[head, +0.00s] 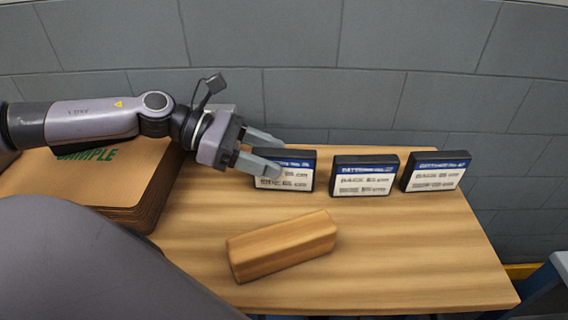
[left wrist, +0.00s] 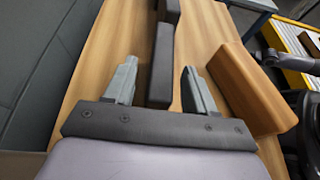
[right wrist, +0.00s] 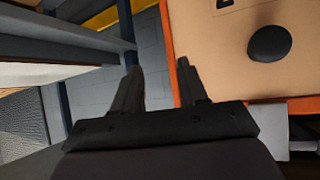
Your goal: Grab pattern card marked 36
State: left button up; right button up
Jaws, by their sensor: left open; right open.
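Three black pattern cards with blue-and-white labels stand in a row at the back of the wooden table: the left card (head: 297,178), the middle card (head: 364,176) and the right card (head: 436,171). The left card's number looks like 36, but the print is small and partly covered. My left gripper (head: 272,154) is open at the left card, one finger behind it and one in front. In the left wrist view the near card (left wrist: 161,62) stands between the open fingers, with gaps on both sides. My right gripper (right wrist: 159,68) is open and empty, away from the cards.
A wooden block (head: 282,246) lies in front of the cards. A stack of brown sheets marked SAMPLE (head: 150,190) sits at the left. A grey block wall (head: 300,40) is behind the table. The table's right front (head: 420,270) is clear.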

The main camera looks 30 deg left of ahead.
pick_arm(q)
grip_shut()
